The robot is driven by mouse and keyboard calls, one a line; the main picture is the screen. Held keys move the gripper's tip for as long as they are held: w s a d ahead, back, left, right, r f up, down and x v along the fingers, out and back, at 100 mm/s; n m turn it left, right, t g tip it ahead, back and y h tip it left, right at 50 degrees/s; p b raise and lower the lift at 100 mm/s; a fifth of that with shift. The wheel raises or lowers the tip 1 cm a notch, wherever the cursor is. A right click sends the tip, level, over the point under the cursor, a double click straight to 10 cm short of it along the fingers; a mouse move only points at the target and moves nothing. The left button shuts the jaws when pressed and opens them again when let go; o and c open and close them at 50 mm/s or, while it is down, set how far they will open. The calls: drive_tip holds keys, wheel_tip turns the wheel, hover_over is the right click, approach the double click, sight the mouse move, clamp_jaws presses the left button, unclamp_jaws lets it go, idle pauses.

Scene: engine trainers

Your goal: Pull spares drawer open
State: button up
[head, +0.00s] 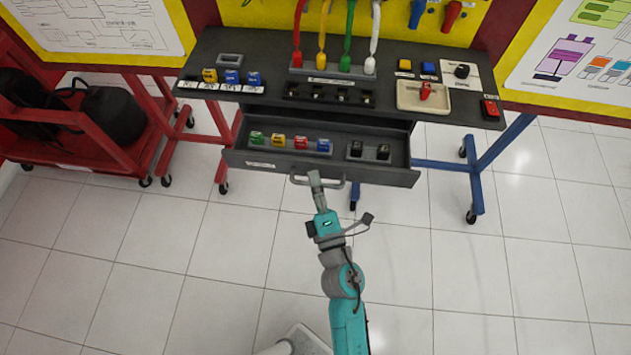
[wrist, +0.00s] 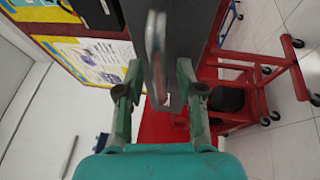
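The spares drawer (head: 345,171) is a dark grey drawer under the bench top. It stands pulled out, with its inside showing in the head view. Its light grey bar handle (head: 301,181) is on the front face. My gripper (head: 315,178) is at the middle of the handle. In the wrist view the handle (wrist: 154,45) stands upright in the picture, between and ahead of the fingertips of my gripper (wrist: 159,78). The fingers are apart, with gaps beside the bar. The drawer front (wrist: 187,45) shows close to the right finger. Whether a finger touches the handle is unclear.
The drawer holds coloured blocks (head: 300,143) and two black parts (head: 369,151). The bench top (head: 215,45) carries several blocks, plugs with cables and a beige tray (head: 402,104). A red cart (head: 75,150) stands left. The tiled floor in front is clear.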

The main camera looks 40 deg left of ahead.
drive_tip(key=v, duration=1.2)
drive_tip(key=shift+d, duration=0.1)
drive_tip(key=s+d+m+t+h, duration=0.2)
drive_tip(key=s+d+m+h, duration=0.15)
drive_tip(key=d+m, duration=0.45)
drive_tip(key=s+d+m+t+h, duration=0.2)
drive_tip(key=d+m+h, duration=0.25)
drive_tip(key=d, duration=0.65)
drive_tip(key=s+d+r+m+h, duration=0.3)
drive_tip(key=s+d+m, duration=0.3)
drive_tip(key=m, duration=0.2)
drive_tip(key=s+d+r+m+g+h, duration=0.1)
drive_tip(key=s+d+r+m+h, duration=0.2)
drive_tip(key=m, duration=0.6)
drive_tip(key=s+d+h, duration=0.2)
drive_tip(key=s+d, duration=0.1)
drive_tip(key=shift+d+r, duration=0.25)
drive_tip(key=shift+r, duration=0.15)
